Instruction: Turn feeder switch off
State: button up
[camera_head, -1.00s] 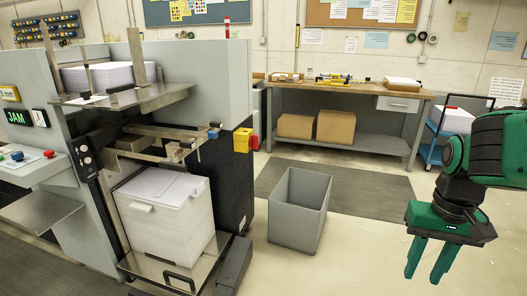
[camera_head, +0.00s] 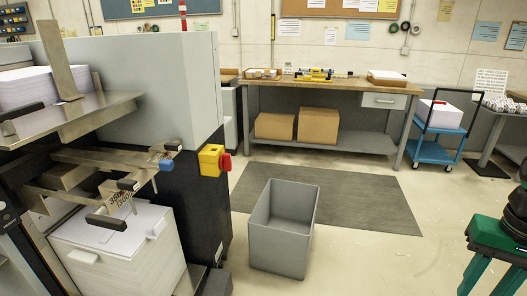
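A yellow switch box (camera_head: 210,160) with a red knob (camera_head: 226,162) is mounted on the corner of the grey feeder machine (camera_head: 165,90), at its dark side panel. This looks like the feeder switch; its knob's setting is too small to tell. My gripper (camera_head: 495,283) is at the lower right edge, partly cut off. Its two green fingers are apart with nothing seen between them. It is far to the right of the switch and touches nothing.
A grey open bin (camera_head: 284,232) stands on the floor between the machine and my gripper. A paper stack (camera_head: 120,255) sits low in the machine, with metal bars above it. A workbench (camera_head: 330,87) and a blue cart (camera_head: 437,145) stand behind. Floor right of the bin is clear.

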aim_at(225, 161)
jog(key=u, duration=0.05)
jog(key=i, duration=0.85)
jog(key=u, duration=0.2)
